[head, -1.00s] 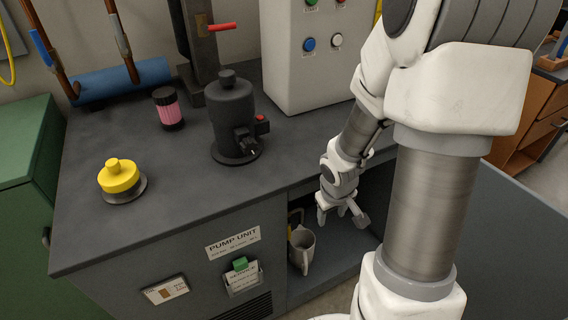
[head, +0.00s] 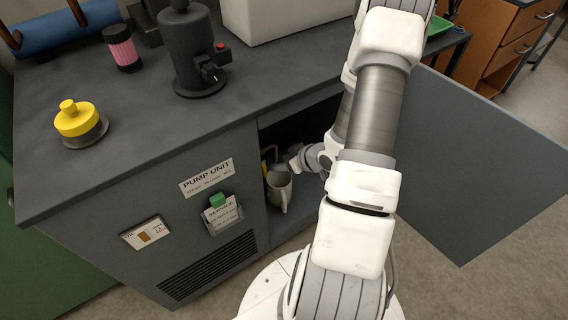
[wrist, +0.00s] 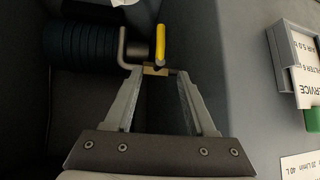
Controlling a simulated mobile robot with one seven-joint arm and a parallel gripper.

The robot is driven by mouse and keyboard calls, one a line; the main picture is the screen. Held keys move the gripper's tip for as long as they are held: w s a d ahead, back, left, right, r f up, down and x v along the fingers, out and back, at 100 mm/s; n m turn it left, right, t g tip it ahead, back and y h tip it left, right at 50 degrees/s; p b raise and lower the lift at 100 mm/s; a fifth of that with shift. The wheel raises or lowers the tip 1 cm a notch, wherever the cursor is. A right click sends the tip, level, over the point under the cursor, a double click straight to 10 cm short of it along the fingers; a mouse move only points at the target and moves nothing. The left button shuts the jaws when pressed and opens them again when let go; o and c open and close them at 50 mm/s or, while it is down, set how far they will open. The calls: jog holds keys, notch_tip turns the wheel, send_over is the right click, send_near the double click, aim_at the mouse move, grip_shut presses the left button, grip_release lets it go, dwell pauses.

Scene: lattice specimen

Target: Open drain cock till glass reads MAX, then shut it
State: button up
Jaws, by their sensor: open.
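The drain cock is in the open cabinet: its yellow lever (wrist: 160,43) sits on a brass body (wrist: 155,70) at the end of a bent pipe (wrist: 127,50). In the head view the lever (head: 264,170) is a small yellow strip just inside the left edge of the opening. My gripper (wrist: 158,74) is open and empty; the lever and brass body lie at its fingertips, near the middle of the gap. I cannot tell whether they touch. The oil glass (head: 146,233) on the front panel shows a brown patch; its marks are too small to read.
The cabinet door (head: 480,160) is swung open at the right. A service card holder (head: 222,214) is on the front panel.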

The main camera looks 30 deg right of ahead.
jog(key=b+x, duration=0.4)
jog(key=x, duration=1)
jog(key=shift+w+f+b, duration=0.2)
jog(key=shift+w+b, duration=0.05)
jog(key=shift+b, duration=0.05)
jog(key=shift+a, duration=0.15)
grip_shut()
